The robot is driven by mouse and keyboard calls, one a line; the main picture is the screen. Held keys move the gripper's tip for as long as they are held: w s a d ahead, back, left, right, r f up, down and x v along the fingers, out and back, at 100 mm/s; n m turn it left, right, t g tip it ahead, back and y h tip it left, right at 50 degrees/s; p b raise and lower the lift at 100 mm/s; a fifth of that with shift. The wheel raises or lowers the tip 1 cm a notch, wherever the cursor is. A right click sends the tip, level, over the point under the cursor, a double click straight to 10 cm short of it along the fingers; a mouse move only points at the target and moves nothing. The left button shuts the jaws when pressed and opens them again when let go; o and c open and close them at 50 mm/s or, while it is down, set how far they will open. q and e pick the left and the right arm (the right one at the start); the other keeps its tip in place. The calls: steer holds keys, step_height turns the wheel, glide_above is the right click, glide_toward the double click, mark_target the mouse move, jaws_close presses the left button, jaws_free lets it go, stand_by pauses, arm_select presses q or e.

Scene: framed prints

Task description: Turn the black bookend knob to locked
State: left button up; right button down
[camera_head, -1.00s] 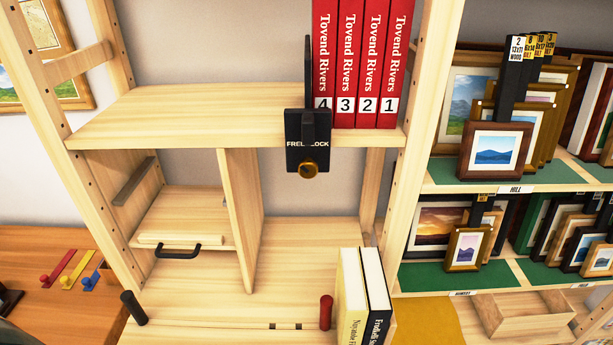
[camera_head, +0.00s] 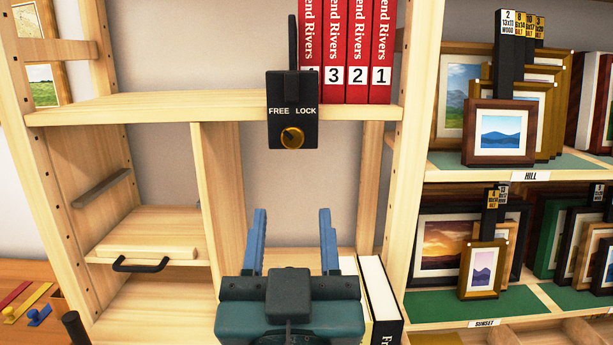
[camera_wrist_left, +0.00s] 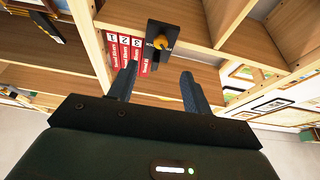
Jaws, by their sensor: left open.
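The black bookend (camera_head: 293,112) stands at the left end of the red books on the upper shelf. Its front plate hangs over the shelf edge and reads FREE at left and LOCK at right. The round brass knob (camera_head: 292,138) sits low on the plate, with a small dark mark at its upper left, toward FREE. My left gripper (camera_head: 292,215) is open and empty below the knob, its two blue fingers apart and not touching it. In the left wrist view the bookend (camera_wrist_left: 161,36) and knob (camera_wrist_left: 158,43) show beyond the open fingers (camera_wrist_left: 158,82). My right gripper is out of view.
Several red books (camera_head: 345,50) stand right of the bookend. The shelf (camera_head: 160,107) left of it is bare. A wooden upright (camera_head: 408,160) separates the picture-frame shelves at right.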

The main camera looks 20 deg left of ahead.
mark_target(292, 142)
arm_select(q)
steer(key=x, duration=1.2)
steer(key=shift+s+a, duration=0.1)
steer(key=shift+a, duration=0.05)
steer(key=shift+w+a+r, duration=0.1)
steer(key=shift+w+a, duration=0.05)
steer(key=shift+w, duration=0.4)
steer(key=shift+c, duration=0.3)
steer(key=c, duration=0.9)
